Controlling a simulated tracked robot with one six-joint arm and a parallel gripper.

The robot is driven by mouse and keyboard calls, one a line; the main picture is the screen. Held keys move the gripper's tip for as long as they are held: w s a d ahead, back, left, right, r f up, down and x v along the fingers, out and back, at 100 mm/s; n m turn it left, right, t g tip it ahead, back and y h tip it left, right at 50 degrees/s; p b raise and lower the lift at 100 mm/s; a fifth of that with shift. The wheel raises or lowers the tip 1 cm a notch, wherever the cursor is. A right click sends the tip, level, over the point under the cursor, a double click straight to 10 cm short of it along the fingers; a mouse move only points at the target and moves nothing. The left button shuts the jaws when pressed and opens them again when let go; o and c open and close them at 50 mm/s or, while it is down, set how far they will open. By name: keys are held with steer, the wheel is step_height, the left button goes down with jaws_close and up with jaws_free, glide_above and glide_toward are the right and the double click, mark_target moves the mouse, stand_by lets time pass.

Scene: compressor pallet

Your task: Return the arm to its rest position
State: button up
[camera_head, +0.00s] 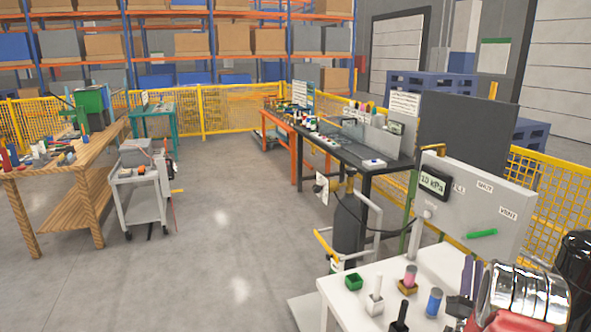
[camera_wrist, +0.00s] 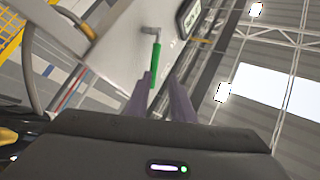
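My gripper (camera_head: 472,262) is at the lower right of the head view, above the white table and in front of the grey panel (camera_head: 475,208). In the wrist view its two dark fingers (camera_wrist: 160,79) stand apart, with nothing held between them. A green lever handle (camera_head: 482,234) sticks out from the panel, close to level in the head view. In the wrist view the green handle (camera_wrist: 156,62) appears beyond the fingertips; I cannot tell the exact gap. Part of my arm fills the lower right corner of the head view.
The white table (camera_head: 345,288) holds a green block (camera_head: 354,282), a white-handled piece (camera_head: 375,296), a pink piece (camera_head: 410,277) and a blue cylinder (camera_head: 434,302). The panel's display (camera_head: 432,184) reads 10 kPa. A dark gas cylinder (camera_head: 347,228) stands behind.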

steer(key=w+a+r+n+g+y, duration=0.3)
steer(key=w+a+r+y, duration=0.2)
steer(key=w+a+r, duration=0.3)
steer(key=s+a+r+n+g+y, duration=0.1)
steer(key=s+a+r+g, duration=0.1)
steer(key=a, duration=0.4)
steer(key=s+a+r+n+g+y, duration=0.1)
steer(key=s+a+r+n+y, duration=0.15)
steer(key=a, duration=0.35)
steer(key=s+a+f+n+g+y, duration=0.1)
steer(key=s+a+n+g, duration=0.1)
steer(key=s+a, duration=0.5)
steer(key=s+a+f+n+g+y, duration=0.1)
steer(key=s+a+g, duration=0.3)
steer(key=s, duration=1.2)
steer(key=s+a+f+n+g+y, duration=0.1)
steer(key=s+a+n+g+y, duration=0.1)
steer(key=s+a, duration=0.7)
steer(key=s+n+g, duration=0.1)
steer(key=s+g, duration=0.1)
steer(key=s, duration=0.1)
steer(key=shift+a+f, duration=0.4)
stand_by(2.1)
